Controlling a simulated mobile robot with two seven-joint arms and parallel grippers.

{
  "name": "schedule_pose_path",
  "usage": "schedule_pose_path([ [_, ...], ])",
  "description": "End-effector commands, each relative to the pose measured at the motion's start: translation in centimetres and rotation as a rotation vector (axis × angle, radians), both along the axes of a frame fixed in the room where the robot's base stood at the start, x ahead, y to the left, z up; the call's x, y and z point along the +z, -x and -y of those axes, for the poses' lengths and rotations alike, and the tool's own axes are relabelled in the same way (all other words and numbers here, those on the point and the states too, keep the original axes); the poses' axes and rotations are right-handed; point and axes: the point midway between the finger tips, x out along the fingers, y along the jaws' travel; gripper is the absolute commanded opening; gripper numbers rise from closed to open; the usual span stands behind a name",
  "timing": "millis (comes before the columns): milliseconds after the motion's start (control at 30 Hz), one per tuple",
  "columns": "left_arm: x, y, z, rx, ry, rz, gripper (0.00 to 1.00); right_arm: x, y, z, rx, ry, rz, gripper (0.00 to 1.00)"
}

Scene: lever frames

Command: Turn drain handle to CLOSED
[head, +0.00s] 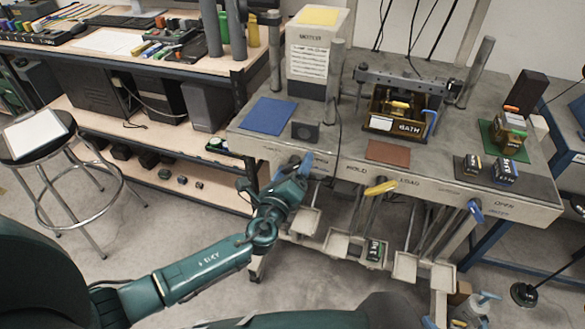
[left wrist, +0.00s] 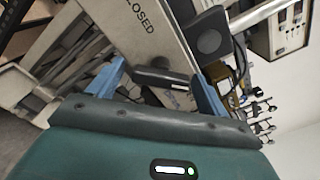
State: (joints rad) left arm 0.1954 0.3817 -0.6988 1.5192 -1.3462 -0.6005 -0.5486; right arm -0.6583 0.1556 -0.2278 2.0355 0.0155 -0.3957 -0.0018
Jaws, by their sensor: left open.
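My left gripper (head: 293,168) is at the front edge of the bench, left of the HOLD label, with its blue fingers apart. In the left wrist view my left gripper (left wrist: 157,66) is open around a black handle (left wrist: 160,80) with a pale tip. The handle lies between the fingers; I cannot tell whether either finger touches it. A CLOSED label (left wrist: 138,16) is on the pale panel beside it. A blue handle (head: 474,210) near OPEN and a yellow handle (head: 380,187) between HOLD and LOAD also stick out.
The bench (head: 345,145) carries a blue mat (head: 268,116), a brown mat (head: 388,151) and a BATH box (head: 396,124). Pedals (head: 337,242) hang below its front. A stool (head: 38,135) stands at the left.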

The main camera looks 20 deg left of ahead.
Motion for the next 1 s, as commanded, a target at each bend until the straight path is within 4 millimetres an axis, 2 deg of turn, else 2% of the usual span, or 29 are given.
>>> schedule_pose_path([
  [67,0.0,0.0,0.0,0.0,0.0,0.0,0.76,0.0,0.0,-0.1,0.001,-0.001,0.0,0.78],
  [567,0.0,0.1,0.0,0.0,0.0,0.0,0.35,-0.1,0.3,-0.3,0.005,-0.004,-0.005,0.78],
  [1000,-0.3,0.1,0.1,0.0,0.098,-0.003,0.34,-1.1,0.5,-0.5,0.009,-0.01,-0.002,0.78],
])
